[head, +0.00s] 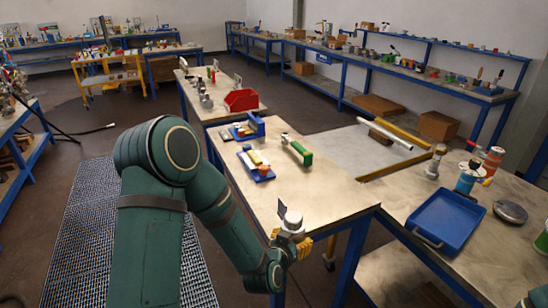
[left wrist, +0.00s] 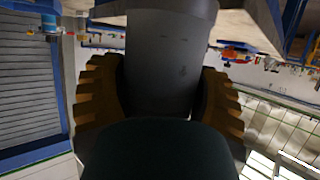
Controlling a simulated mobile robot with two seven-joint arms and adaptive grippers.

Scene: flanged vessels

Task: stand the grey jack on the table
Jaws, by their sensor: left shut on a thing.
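My left gripper (head: 290,238) is at the near left corner of the wooden-topped table (head: 335,195), its yellow fingers shut on the grey jack (head: 292,219). The jack is a light grey body with a dark flat piece at its upper left. In the left wrist view, the jack (left wrist: 170,62) is a broad grey shape between the two ribbed fingers (left wrist: 165,100). The jack's lower part is hidden by the fingers. I cannot tell whether it is over the tabletop or just off its edge. My right gripper is not in view.
On the table, a green-handled tool (head: 298,152), a blue tray with small items (head: 262,178) and a blue holder (head: 250,128) stand farther back. The near half of the tabletop is bare. A blue tray (head: 446,218) lies on the bench at right.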

